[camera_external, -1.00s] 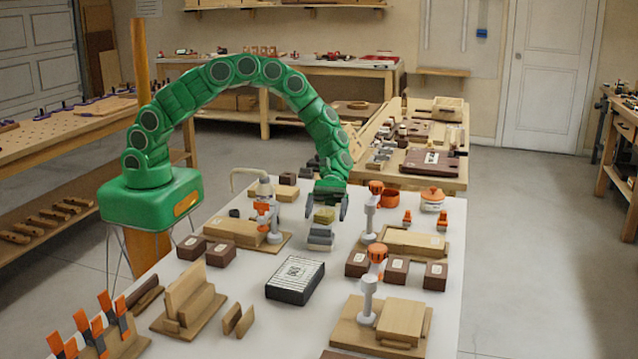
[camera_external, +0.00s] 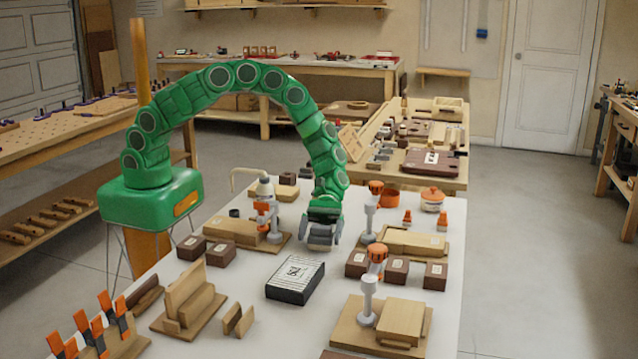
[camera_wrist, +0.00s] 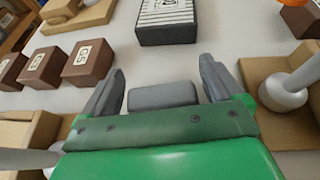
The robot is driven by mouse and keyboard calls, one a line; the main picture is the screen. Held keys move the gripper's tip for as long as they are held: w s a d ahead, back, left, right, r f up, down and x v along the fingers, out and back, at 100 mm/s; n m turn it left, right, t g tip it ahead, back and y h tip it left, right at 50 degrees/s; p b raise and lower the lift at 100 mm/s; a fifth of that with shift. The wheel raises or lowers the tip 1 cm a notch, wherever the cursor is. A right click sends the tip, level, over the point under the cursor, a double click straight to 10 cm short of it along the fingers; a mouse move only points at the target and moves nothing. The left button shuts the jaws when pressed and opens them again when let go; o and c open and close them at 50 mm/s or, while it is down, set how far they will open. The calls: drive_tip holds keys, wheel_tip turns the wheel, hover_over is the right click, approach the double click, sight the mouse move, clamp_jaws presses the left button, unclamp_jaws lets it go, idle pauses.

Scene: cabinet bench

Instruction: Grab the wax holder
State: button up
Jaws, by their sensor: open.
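My gripper (camera_external: 322,236) is low over the middle of the white bench, pointing down. In the wrist view, its two grey fingers (camera_wrist: 162,68) are apart. A grey block (camera_wrist: 162,95) with rounded corners lies between them, with a visible gap on each side. It belongs to the small stack that stood here, likely the wax holder, though I cannot confirm the name. In the external view my gripper hides most of this stack. The rest of it is hidden by my gripper body in the wrist view.
A black-and-white striped box (camera_external: 295,279) lies nearer the camera. Brown labelled blocks (camera_external: 396,271) stand to the right. A wooden base with an orange-and-white clamp (camera_external: 265,215) is close on the left, and another clamp (camera_external: 370,212) on the right.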

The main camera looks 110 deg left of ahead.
drive_tip(key=shift+c, duration=0.4)
drive_tip(key=c, duration=0.9)
drive_tip(key=shift+r, duration=0.1)
